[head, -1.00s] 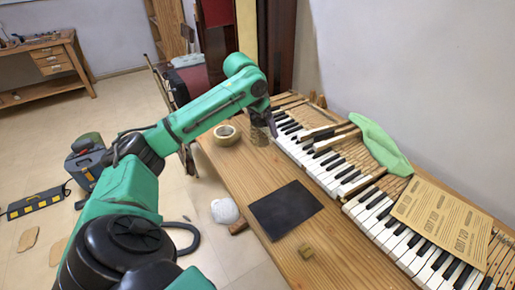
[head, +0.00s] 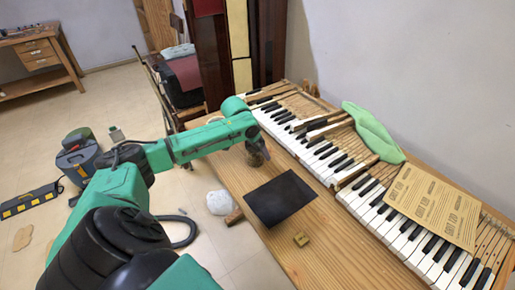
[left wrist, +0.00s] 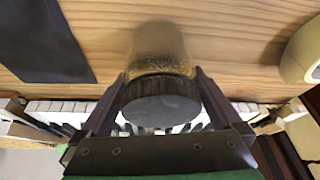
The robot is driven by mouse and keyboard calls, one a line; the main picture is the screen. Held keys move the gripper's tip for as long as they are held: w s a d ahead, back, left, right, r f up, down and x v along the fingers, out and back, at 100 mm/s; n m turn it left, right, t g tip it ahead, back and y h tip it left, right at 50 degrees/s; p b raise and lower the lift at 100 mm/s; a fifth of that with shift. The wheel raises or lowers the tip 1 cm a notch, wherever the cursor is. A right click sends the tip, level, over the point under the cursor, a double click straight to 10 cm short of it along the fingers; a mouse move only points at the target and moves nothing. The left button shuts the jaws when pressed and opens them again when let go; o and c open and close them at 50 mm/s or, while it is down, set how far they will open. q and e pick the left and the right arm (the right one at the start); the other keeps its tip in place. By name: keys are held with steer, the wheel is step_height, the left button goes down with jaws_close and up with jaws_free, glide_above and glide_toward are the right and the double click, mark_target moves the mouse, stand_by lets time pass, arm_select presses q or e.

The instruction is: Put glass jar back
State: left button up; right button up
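The glass jar (head: 258,159) has a dark round lid and a brownish, see-through body. In the left wrist view its lid (left wrist: 162,100) faces the camera and its body (left wrist: 160,48) reaches away over the wood. My left gripper (head: 255,147) has one finger on each side of the jar, at the lid, and is shut on it. In the head view the jar is over the wooden table, just beyond the dark mat. I cannot tell whether its base touches the table. My right gripper is not in view.
Piano keys (head: 325,152) run along the right, with a green cloth (head: 373,130) and a printed sheet (head: 434,204). A tape roll (left wrist: 303,52) shows in the left wrist view.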

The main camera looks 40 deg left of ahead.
arm_select(q)
steer(key=shift+r, duration=0.1)
steer(key=v, duration=1.2)
steer(key=shift+w, duration=0.1)
